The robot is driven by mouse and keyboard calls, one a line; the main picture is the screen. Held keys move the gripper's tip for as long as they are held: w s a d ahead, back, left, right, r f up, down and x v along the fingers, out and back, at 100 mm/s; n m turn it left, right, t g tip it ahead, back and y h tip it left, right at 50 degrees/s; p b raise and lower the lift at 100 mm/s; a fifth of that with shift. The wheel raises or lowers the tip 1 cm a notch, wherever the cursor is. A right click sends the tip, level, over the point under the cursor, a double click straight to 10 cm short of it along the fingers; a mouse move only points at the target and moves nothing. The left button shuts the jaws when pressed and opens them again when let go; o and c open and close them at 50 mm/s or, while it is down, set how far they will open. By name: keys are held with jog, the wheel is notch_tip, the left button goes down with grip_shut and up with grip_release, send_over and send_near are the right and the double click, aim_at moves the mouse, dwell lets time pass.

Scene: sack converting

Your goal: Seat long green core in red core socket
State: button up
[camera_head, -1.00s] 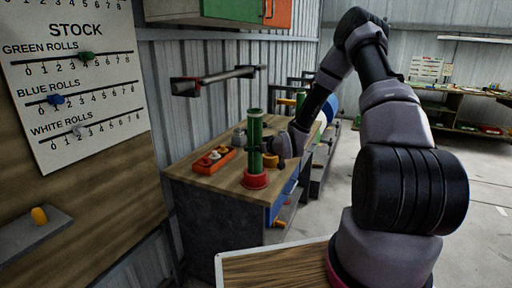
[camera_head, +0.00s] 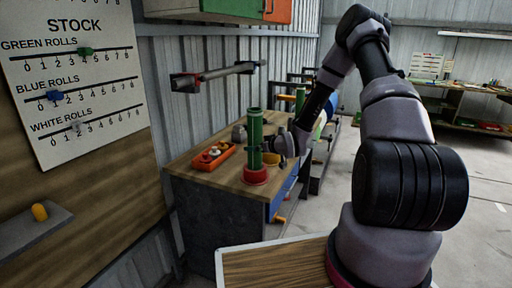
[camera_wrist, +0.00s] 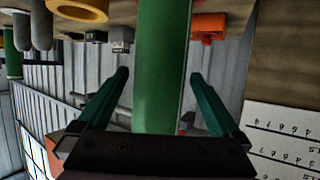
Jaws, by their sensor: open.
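The long green core (camera_head: 254,137) stands upright in the red core socket (camera_head: 255,176) on the wooden bench top. Its lower end is inside the socket's collar in the head view. My gripper (camera_head: 270,147) is beside the core, at about mid height on its right. In the wrist view the green core (camera_wrist: 161,65) runs between the two teal fingers of my gripper (camera_wrist: 159,98), with a gap on each side. The fingers are open. The socket is not clear in the wrist view.
An orange tray (camera_head: 214,156) with small parts lies left of the core on the bench (camera_head: 200,178). A grey metal piece (camera_head: 239,134) stands behind it. A bar on a wall bracket (camera_head: 230,70) is above. A wooden-topped surface (camera_head: 275,265) is in front.

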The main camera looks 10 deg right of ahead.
jog(key=v, duration=0.9)
jog(key=shift+s, duration=0.2)
jog(key=shift+d+r, duration=0.1)
jog(key=s+d+r+m+g+h, duration=0.2)
jog(key=s+d+r+h, duration=0.15)
jog(key=r, duration=0.65)
jog(key=s+d+r+m+g+h, duration=0.15)
jog(key=s+r, duration=0.35)
jog(key=r, duration=0.5)
jog(key=s+a+r+m, duration=0.1)
jog(key=s+r, duration=0.3)
jog(key=s, duration=0.3)
jog(key=s+a+r+m+g+y, duration=0.1)
jog(key=s+r+m, duration=0.1)
jog(key=s+r, duration=0.2)
jog(key=s+a+r+m, duration=0.1)
jog(key=s+r, duration=0.3)
jog(key=s, duration=0.7)
jog(key=shift+a+r+m+g+y, duration=0.15)
jog(key=shift+a+m+g+y, duration=0.2)
jog(key=shift+m, duration=0.4)
